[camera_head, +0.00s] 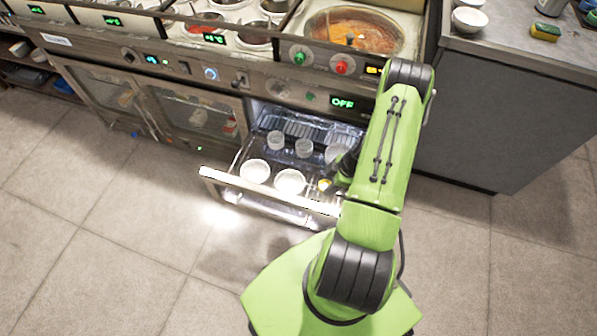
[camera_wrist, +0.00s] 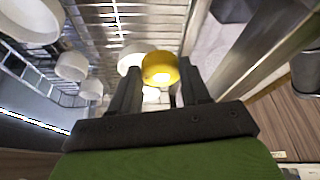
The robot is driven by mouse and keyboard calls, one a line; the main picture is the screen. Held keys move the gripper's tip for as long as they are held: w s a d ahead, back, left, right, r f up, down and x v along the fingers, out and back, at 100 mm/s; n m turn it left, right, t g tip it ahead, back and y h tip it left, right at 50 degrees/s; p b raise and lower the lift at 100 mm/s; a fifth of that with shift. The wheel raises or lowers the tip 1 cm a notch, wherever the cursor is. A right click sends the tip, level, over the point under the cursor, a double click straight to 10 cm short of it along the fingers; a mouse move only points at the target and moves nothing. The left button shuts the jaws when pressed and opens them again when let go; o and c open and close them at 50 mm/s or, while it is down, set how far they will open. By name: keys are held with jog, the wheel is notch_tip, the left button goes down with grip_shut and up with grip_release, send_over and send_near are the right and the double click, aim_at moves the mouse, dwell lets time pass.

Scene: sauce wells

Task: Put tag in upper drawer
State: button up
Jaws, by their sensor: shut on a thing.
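The drawer (camera_head: 222,178) under the counter is pulled open and lit inside. My gripper (camera_wrist: 158,84) is shut on a small yellow rounded thing, which I take to be the tag (camera_wrist: 160,67). The tag also shows in the head view (camera_head: 324,184), over the right part of the open drawer, near its front. I cannot tell whether it touches the drawer floor. My arm hides most of the gripper and the drawer's right side in the head view.
Two white bowls (camera_head: 255,171) (camera_head: 290,181) stand at the drawer's front, with several clear cups (camera_head: 304,147) behind them. The counter with sauce wells (camera_head: 352,30) is above. A grey cabinet (camera_head: 490,110) stands to the right. The floor (camera_head: 120,230) in front is clear.

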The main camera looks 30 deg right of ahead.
aim_at(327, 203)
jog(key=f+b, duration=0.1)
jog(key=f, duration=0.3)
jog(key=f+b, duration=0.2)
jog(key=f, duration=0.3)
jog(key=f+b, duration=0.2)
jog(key=f, duration=0.3)
jog(key=shift+s+f, duration=0.25)
jog(key=shift+s, duration=0.05)
jog(key=shift+r, duration=0.1)
jog(key=shift+c, duration=0.4)
jog(key=o, duration=1.2)
jog(key=shift+d, duration=0.1)
